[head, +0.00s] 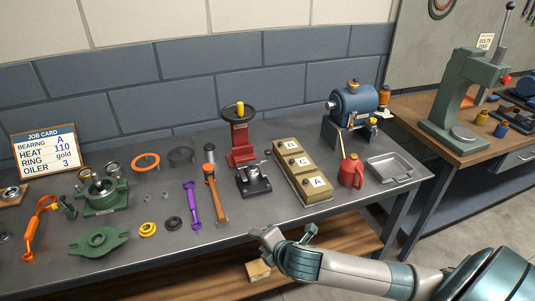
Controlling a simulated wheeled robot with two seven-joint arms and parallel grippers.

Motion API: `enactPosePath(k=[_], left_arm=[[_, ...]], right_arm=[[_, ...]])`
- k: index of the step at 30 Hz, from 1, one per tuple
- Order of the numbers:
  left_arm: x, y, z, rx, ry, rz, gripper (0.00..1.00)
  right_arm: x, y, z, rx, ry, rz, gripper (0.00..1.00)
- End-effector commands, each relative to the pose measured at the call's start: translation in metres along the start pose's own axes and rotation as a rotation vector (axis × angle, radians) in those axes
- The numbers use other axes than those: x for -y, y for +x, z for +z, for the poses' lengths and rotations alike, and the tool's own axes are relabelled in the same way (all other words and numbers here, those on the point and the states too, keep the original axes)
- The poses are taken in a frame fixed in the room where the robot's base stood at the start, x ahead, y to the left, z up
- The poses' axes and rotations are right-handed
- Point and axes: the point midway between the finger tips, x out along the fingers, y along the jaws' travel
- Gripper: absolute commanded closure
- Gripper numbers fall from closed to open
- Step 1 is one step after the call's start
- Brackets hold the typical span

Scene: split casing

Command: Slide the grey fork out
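I cannot pick out a grey fork with certainty. A dark grey block with a silver part on top (254,180) stands on the bench in front of the red press, and any fork-shaped part of it is too small to tell. My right gripper (284,234) is at the front edge of the bench, in front of the dark grey block and apart from it. Its fingers look spread, with nothing between them. My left gripper is not in view.
The red press (241,142) stands behind the block. A lettered tan box (302,170) is to its right, with a red can (350,172) beyond. An orange-handled hammer (215,195) and a purple spanner (192,205) lie left. The bench between block and front edge is clear.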

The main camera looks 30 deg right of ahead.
Motion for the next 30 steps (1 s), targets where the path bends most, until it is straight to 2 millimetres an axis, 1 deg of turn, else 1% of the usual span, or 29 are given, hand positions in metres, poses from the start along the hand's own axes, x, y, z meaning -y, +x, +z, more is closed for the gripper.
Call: enactPosePath(k=[1, 5, 8, 10, 11, 14, 15, 16, 18, 21, 25, 27, 30], left_arm=[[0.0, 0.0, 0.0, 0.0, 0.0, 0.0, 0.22], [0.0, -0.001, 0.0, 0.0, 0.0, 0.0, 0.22], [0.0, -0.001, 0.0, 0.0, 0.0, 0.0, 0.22], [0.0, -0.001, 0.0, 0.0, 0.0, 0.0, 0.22], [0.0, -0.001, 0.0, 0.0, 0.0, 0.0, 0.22], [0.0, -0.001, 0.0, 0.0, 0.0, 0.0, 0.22], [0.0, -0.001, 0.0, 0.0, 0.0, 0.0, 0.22], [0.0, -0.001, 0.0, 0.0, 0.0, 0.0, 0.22], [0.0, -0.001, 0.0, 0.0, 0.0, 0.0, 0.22], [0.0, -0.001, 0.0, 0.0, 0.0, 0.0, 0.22], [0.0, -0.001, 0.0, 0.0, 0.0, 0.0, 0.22], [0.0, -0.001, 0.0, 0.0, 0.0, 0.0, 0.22], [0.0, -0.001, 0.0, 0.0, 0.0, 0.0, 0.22]], right_arm=[[-0.011, -0.002, 0.007, 0.005, -0.06, 0.02, 0.61], [-0.032, 0.0, 0.025, 0.021, -0.227, 0.063, 0.61], [-0.048, 0.004, 0.045, 0.042, -0.373, 0.094, 0.61], [-0.062, 0.006, 0.062, 0.063, -0.491, 0.116, 0.61], [-0.068, 0.007, 0.072, 0.075, -0.549, 0.124, 0.61], [-0.091, 0.007, 0.109, 0.125, -0.766, 0.151, 0.61], [-0.1, 0.006, 0.125, 0.148, -0.853, 0.156, 0.61], [-0.106, 0.005, 0.137, 0.165, -0.914, 0.159, 0.61], [-0.117, 0.002, 0.162, 0.2, -1.044, 0.159, 0.61], [-0.129, -0.004, 0.191, 0.24, -1.185, 0.154, 0.61], [-0.138, -0.01, 0.213, 0.27, -1.287, 0.145, 0.61], [-0.138, -0.011, 0.218, 0.276, -1.311, 0.141, 0.61], [-0.139, -0.011, 0.219, 0.277, -1.319, 0.141, 0.61]])
